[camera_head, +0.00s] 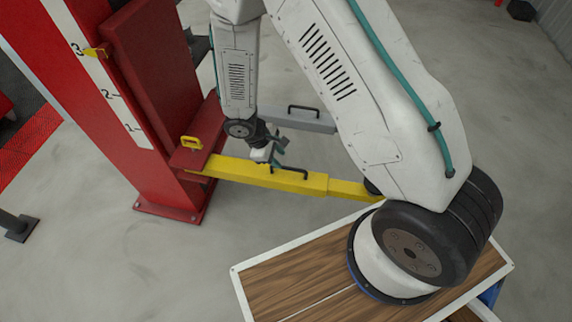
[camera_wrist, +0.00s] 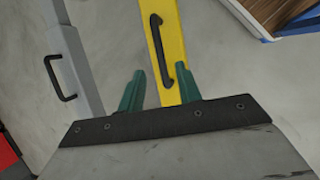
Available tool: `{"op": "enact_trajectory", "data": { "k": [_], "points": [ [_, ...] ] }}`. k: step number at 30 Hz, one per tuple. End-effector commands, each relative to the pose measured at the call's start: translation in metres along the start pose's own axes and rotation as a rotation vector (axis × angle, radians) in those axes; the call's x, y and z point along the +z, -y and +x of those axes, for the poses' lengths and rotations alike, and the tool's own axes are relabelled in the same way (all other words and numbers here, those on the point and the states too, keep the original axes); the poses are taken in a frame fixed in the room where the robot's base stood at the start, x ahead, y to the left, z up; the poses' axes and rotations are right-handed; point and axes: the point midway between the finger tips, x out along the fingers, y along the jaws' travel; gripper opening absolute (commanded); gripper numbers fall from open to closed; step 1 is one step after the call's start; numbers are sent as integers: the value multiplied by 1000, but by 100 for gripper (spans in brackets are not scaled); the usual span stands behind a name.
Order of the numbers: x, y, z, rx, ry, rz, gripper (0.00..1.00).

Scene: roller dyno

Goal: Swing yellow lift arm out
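The yellow lift arm (camera_head: 240,172) runs from the foot of the red lift post rightward to the wooden-topped platform. A black handle (camera_head: 290,172) is on its side. My gripper (camera_head: 277,152) is low beside the arm, close to the handle. In the wrist view, the yellow lift arm (camera_wrist: 171,22) runs up from my gripper (camera_wrist: 161,70). Its two green fingers are open and apart. The lower end of the black handle (camera_wrist: 156,48) appears between them in the picture. I cannot tell whether they touch it. The arm's far end is partly hidden behind my arm.
A grey lift arm (camera_head: 305,121) with its own black handle lies behind the yellow one, and left of it in the wrist view (camera_wrist: 71,45). The red post (camera_head: 150,90) stands at left. The wooden-topped platform (camera_head: 300,283) is in front. Grey floor (camera_head: 270,220) lies between them.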

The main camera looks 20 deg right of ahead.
Motion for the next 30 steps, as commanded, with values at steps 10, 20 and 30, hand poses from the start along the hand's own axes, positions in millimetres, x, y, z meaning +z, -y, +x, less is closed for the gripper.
{"op": "enact_trajectory", "data": {
  "k": [10,20,30],
  "points": [
    [1,0,53,-2,2,1,34],
    [0,0,64,-1,-1,3,34],
    [0,0,64,-1,0,2,0]
  ]
}}
